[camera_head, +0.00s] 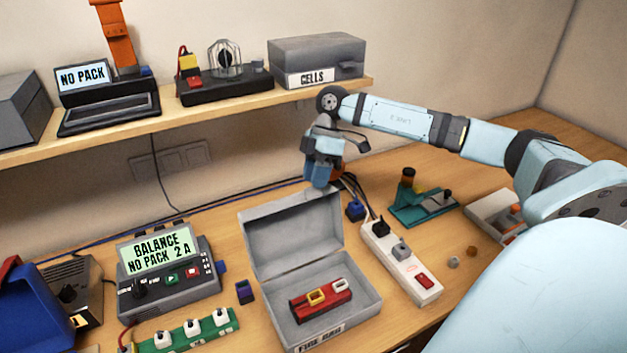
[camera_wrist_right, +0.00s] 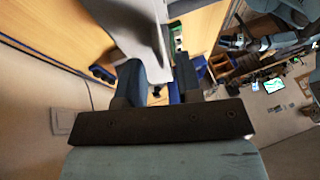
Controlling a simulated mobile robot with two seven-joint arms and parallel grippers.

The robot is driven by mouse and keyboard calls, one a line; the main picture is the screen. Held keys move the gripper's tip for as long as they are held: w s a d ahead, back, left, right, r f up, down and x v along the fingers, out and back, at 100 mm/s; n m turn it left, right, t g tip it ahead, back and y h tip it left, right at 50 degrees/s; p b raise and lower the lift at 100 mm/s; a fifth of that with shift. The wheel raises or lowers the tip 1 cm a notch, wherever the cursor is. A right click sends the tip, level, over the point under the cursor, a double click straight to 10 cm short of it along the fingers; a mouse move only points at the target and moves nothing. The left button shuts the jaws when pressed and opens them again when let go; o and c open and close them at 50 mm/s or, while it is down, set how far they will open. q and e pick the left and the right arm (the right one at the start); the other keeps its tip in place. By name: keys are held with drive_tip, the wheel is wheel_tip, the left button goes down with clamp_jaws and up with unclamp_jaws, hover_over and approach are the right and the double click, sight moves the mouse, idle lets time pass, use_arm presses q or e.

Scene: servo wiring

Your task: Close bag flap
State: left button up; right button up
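The grey fire bag (camera_head: 368,303) stands on the bench with its flap (camera_head: 290,228) raised at the back, leaning slightly away from the opening. A red pack (camera_head: 322,300) with a yellow part lies inside. My right gripper (camera_head: 320,176) is just behind the flap's top edge, pointing down. In the right wrist view its blue fingers (camera_wrist_right: 160,80) are apart, with a grey panel (camera_wrist_right: 128,25), likely the flap, just beyond them. Nothing shows held between them; I cannot tell whether they touch the flap. My left gripper is not in view.
A white power strip (camera_head: 402,268) lies right of the bag. A balance charger (camera_head: 168,275) and a green board (camera_head: 185,335) are on its left. The shelf (camera_head: 215,107) overhangs behind, with a grey cells box (camera_head: 318,55). Cables run along the wall behind the bag.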

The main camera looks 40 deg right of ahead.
drive_tip(key=shift+x, duration=1.05)
clamp_jaws()
